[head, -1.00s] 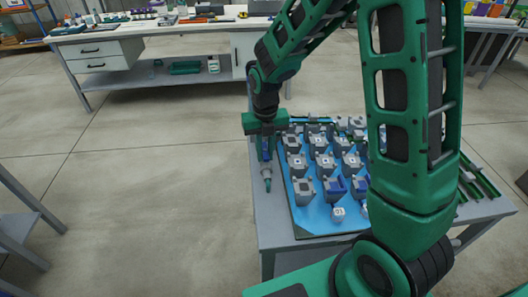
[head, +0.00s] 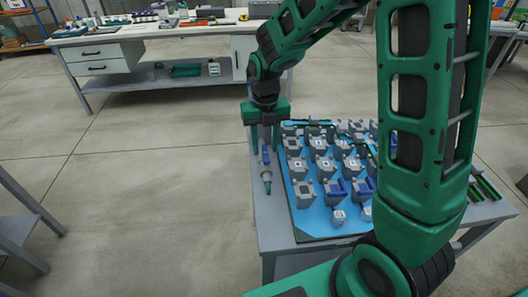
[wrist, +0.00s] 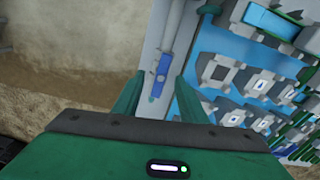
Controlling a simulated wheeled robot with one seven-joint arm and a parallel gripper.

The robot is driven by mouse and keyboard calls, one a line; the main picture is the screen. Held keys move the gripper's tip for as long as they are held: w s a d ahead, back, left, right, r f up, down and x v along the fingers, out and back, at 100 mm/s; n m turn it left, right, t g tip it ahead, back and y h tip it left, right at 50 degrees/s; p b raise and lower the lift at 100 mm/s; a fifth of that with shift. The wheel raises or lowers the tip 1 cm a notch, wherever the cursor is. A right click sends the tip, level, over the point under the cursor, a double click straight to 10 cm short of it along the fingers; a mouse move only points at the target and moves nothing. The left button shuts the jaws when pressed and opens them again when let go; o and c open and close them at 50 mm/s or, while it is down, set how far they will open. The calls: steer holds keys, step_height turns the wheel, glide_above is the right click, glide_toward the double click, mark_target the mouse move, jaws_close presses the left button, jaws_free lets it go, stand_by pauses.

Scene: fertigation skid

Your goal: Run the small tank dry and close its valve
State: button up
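My gripper (head: 266,137) is above the left edge of the grey table, pointing down. In the wrist view its two green fingers (wrist: 158,97) stand apart with nothing gripped between them. Beyond the fingertips is a valve with a blue handle (wrist: 161,76), lying along a grey pipe line. In the head view the blue handle (head: 265,156) is just below my gripper, with a grey fitting and green tip (head: 267,187) nearer the front. The handle looks in line with the pipe. I cannot make out which thing is the small tank.
A blue board (head: 313,220) right of the pipe carries rows of grey blocks, some with blue parts, and white cubes (head: 339,217) at its front. Green rails (head: 485,187) lie at the table's right.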

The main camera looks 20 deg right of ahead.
mark_target(265, 153)
step_height(265, 153, up, 5)
steer(key=shift+r, duration=0.35)
steer(key=shift+d, duration=0.1)
stand_by(4.9)
